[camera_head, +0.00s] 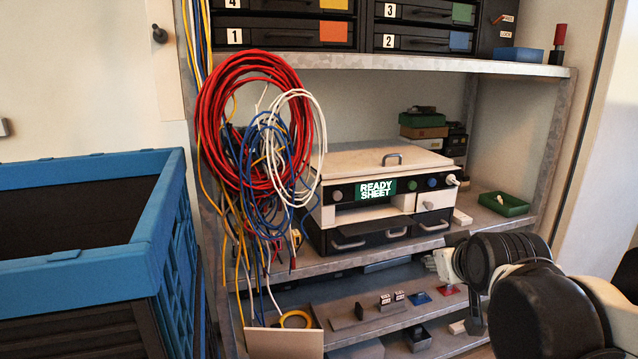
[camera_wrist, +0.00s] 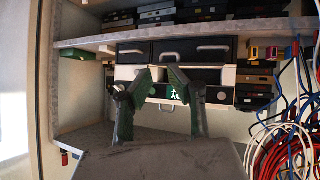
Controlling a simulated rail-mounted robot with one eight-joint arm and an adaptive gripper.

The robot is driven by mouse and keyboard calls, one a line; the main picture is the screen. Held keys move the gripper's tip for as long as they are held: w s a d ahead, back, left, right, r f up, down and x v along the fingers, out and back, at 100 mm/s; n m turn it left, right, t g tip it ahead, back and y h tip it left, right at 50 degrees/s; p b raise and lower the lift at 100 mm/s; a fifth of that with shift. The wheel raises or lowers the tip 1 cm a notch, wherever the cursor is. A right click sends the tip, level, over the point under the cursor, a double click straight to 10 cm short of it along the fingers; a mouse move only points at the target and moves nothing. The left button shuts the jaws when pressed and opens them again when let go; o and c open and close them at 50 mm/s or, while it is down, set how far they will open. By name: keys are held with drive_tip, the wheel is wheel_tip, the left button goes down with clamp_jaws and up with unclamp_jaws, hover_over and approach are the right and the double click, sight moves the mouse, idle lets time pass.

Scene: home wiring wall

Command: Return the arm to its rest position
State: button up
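My arm (camera_head: 540,300) reaches in from the lower right of the head view, in front of the right side of the shelf. My gripper (camera_wrist: 158,74) shows in the wrist view, where its two green-padded fingers stand apart with nothing between them. The fingers point toward the machine (camera_head: 385,165) with the lit "READY SHEET" display, and the machine also shows in the wrist view, upside down (camera_wrist: 215,73). I see no contact between the fingers and anything. In the head view I cannot make out the fingers clearly.
Red, blue and white cable coils (camera_head: 215,110) hang at the shelf's left front. A blue-rimmed crate (camera_head: 80,265) stands at the left. Numbered drawers (camera_head: 265,33) sit on the upper shelf. A green tray (camera_head: 503,204) lies right of the machine. Small parts rest on the lower shelf (camera_head: 340,335).

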drive_tip(key=s+a+f+m+g, duration=0.15)
drive_tip(key=s+f, duration=0.25)
drive_tip(key=s, duration=0.5)
drive_tip(key=s+a+f+g, duration=0.2)
drive_tip(key=s+f+g, duration=0.1)
drive_tip(key=s, duration=0.7)
wheel_tip(320, 180, up, 18)
drive_tip(key=p, duration=1.8)
drive_tip(key=shift+w+d+y, duration=0.15)
drive_tip(key=shift+w+y, duration=0.2)
drive_tip(key=shift+y, duration=0.05)
